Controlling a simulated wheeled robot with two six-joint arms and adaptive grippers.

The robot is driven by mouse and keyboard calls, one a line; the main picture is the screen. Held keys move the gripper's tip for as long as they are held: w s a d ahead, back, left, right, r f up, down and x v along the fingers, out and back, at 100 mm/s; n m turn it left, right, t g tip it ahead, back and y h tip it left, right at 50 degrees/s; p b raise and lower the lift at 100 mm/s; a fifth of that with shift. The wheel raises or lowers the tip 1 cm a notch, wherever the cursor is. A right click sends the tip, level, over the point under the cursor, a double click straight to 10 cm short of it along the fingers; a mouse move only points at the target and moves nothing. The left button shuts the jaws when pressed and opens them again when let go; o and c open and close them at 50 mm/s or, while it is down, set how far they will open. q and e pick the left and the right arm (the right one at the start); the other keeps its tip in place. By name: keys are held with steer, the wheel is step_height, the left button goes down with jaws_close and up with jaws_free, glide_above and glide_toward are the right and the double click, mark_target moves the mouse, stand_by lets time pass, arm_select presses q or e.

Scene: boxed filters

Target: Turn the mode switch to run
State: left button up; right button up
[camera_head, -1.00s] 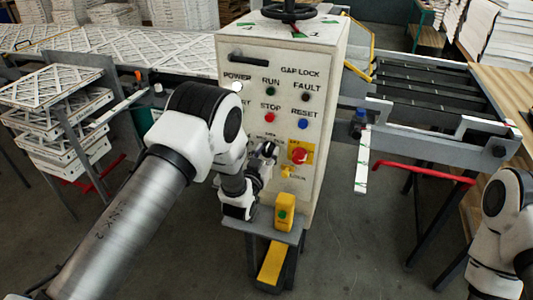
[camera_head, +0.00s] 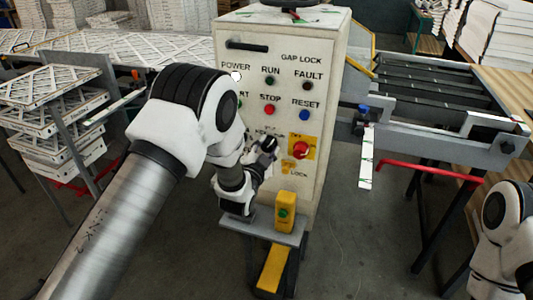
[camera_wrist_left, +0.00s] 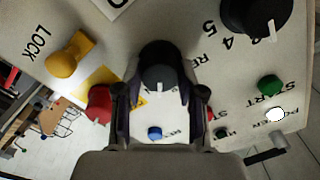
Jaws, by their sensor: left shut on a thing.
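The mode switch, a dark round knob with a pale pointer line (camera_wrist_left: 158,76), sits between the fingers of my left gripper (camera_wrist_left: 158,92) in the left wrist view. The fingers are shut on it, one at each side. In the head view, my left gripper (camera_head: 266,150) is at the front of the white control cabinet (camera_head: 272,45), left of the red knob on its yellow plate. The switch is hidden there by the gripper. Its run label is partly covered, so I cannot tell where the pointer stands. My right gripper is out of view; only the arm shows at the right edge.
Close around the switch are a red knob (camera_head: 300,149), a yellow lock knob (camera_wrist_left: 69,55), a larger black dial (camera_wrist_left: 255,15) and a green start button (camera_wrist_left: 270,85). A yellow box with a green button (camera_head: 285,212) stands below. A roller conveyor (camera_head: 430,90) is at the right.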

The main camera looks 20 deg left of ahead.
arm_select(q)
steer(key=shift+m+b, duration=0.3)
steer(key=shift+m, duration=0.3)
steer(key=o, duration=1.1)
steer(key=s, duration=1.2)
steer(key=shift+a, duration=0.15)
